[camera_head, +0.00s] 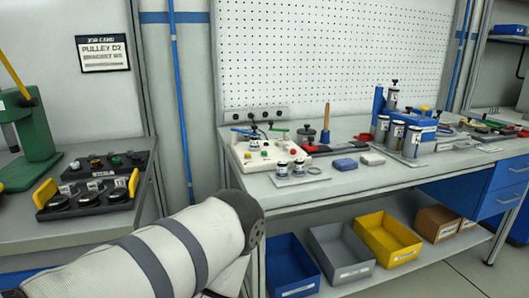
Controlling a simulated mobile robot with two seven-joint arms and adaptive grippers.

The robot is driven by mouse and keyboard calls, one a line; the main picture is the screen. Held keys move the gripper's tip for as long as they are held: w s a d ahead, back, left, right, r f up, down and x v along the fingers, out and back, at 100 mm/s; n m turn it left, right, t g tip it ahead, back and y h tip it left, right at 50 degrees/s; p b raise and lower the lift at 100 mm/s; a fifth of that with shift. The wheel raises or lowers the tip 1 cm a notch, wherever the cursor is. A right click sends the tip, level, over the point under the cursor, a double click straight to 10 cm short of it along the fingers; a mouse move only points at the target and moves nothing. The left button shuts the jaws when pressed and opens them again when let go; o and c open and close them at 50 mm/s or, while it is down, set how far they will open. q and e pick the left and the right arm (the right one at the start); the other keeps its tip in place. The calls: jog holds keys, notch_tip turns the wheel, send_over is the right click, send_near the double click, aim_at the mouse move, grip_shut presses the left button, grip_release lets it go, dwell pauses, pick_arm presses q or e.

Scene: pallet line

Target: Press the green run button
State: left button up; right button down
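A white fixture box (262,157) on the right bench also carries a small green button (254,145) and a red one. I cannot read which green button is marked run. One of my arms, white with grey bands, crosses the lower foreground. Neither gripper shows in the view.
In front of the control box is a black tray (88,198) with yellow handles and round dark parts. A green press (30,140) stands to its left. The right bench (330,190) holds blue fixtures and small parts; blue, grey and yellow bins sit below.

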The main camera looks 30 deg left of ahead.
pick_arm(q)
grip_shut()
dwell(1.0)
